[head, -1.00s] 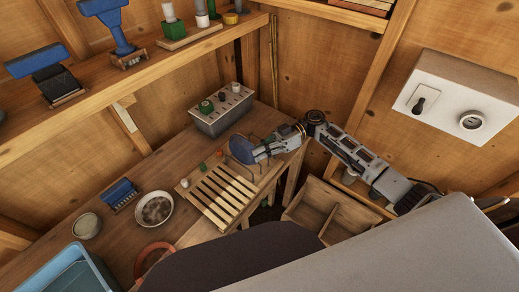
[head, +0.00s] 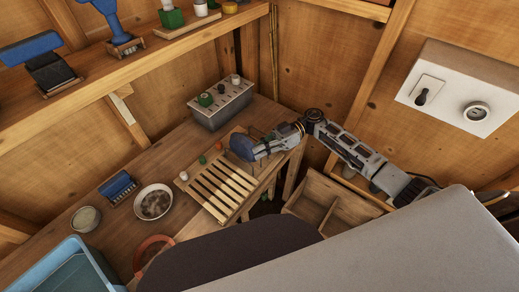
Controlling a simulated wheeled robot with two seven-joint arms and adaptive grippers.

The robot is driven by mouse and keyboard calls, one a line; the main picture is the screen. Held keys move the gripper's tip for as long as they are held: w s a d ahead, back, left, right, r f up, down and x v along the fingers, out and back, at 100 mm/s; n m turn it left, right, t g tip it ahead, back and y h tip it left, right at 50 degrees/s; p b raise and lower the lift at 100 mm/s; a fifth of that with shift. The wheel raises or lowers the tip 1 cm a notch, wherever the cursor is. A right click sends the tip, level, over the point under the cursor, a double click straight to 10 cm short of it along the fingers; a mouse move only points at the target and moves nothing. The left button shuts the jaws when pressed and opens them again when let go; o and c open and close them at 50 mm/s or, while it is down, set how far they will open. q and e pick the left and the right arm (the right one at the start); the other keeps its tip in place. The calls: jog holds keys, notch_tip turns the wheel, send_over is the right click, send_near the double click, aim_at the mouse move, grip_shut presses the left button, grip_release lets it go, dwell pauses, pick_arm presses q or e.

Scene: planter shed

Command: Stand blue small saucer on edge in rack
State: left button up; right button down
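The blue small saucer (head: 242,148) is at the tip of my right gripper (head: 256,150), tilted up on edge. The gripper's fingers close on its right side. The saucer is over the back right part of the workbench, just behind the slatted wooden board. A thin wire rack (head: 264,136) shows partly around and behind the gripper; the gripper and saucer hide most of it. I cannot tell whether the saucer touches the rack. My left gripper is not in view.
The slatted board (head: 220,188) lies on the workbench (head: 120,222). A white bowl (head: 154,201), a blue brush (head: 117,188) and a blue bin (head: 72,270) are left. An open wooden crate (head: 322,207) is below right.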

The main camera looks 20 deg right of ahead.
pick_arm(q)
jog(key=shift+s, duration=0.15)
pick_arm(e)
jog(key=c, duration=2.2)
grip_release()
jog(key=shift+f, duration=0.15)
jog(key=o, duration=0.5)
jog(key=shift+o, duration=0.7)
jog(key=shift+s, duration=0.1)
jog(key=shift+d, duration=0.1)
jog(key=shift+v, duration=0.85)
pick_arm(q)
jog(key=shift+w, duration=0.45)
pick_arm(e)
jog(key=v, duration=1)
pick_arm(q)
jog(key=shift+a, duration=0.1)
